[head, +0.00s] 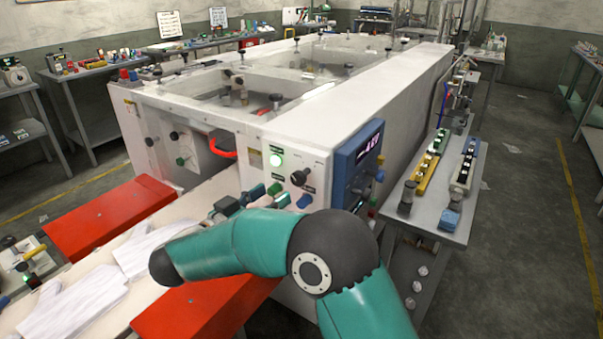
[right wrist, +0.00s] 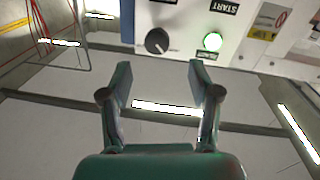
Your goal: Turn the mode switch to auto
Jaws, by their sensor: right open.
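A black rotary knob (head: 299,177), which looks like the mode switch, is on the white front panel (head: 262,133) of the large machine, right of the lit green START button (head: 276,160). In the right wrist view the picture is turned over, with the knob (right wrist: 157,41) left of the START button (right wrist: 212,41). Its marks are too small to read. My right gripper (head: 265,191) is open and empty in front of the panel, below the knob and button. In the wrist view its fingertips (right wrist: 160,82) are apart, with the knob beyond them, not touched. My left gripper is not in view.
A blue display box (head: 358,160) is right of the knob. A red handle (head: 222,145) is to the left. Red covers (head: 112,215) and white gloves (head: 75,300) lie at lower left. A grey side table (head: 440,205) with blocks stands at right, beside open floor.

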